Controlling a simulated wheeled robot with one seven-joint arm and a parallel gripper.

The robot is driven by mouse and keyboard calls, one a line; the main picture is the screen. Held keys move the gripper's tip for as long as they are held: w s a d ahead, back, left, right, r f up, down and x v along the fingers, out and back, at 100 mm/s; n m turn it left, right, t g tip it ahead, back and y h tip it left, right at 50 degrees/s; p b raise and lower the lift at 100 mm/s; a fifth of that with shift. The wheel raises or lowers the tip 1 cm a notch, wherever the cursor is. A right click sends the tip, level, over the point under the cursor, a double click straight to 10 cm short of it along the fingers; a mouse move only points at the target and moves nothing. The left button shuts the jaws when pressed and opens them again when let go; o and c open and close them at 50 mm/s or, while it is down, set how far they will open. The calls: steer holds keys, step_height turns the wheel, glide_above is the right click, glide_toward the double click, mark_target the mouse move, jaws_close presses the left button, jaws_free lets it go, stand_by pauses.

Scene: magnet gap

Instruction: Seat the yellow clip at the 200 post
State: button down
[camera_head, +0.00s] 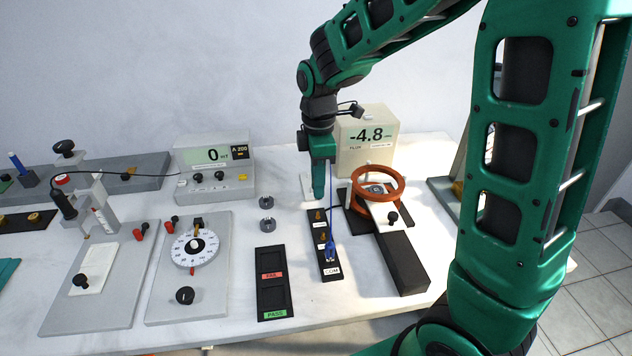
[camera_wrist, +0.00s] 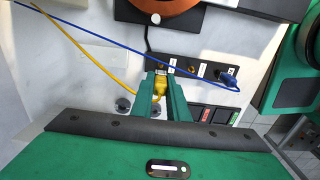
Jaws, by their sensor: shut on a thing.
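My gripper (camera_wrist: 160,83) is shut on the yellow clip (camera_wrist: 160,90), whose yellow cable runs off to the upper left in the wrist view. The clip is at the far end of the black post strip (camera_wrist: 212,69); I cannot tell whether it touches the post there. In the head view my gripper (camera_head: 318,196) points down over the strip's far end and the clip is hidden. The strip (camera_head: 325,225) has brass posts with small labels; the 200 label is not readable. The blue clip (camera_head: 331,252) sits at the near end marked COM.
The blue cable (camera_wrist: 120,57) crosses close to the strip's far end. A red ring coil (camera_head: 378,184) stands right of the strip, by a meter (camera_head: 367,140) reading -4.8. A black FAIL/PASS tray (camera_head: 272,298) and two dark round pieces lie to the left. Another meter (camera_head: 214,167) reads 0.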

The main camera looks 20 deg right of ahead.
steer(key=shift+f, duration=2.05)
steer(key=shift+s+f, duration=0.1)
steer(key=shift+f, duration=1.25)
steer(key=c, duration=1.6)
jaws_free()
steer(key=shift+c, duration=0.2)
steer(key=shift+r, duration=0.1)
step_height(320, 180, up, 10)
steer(key=shift+r, duration=0.25)
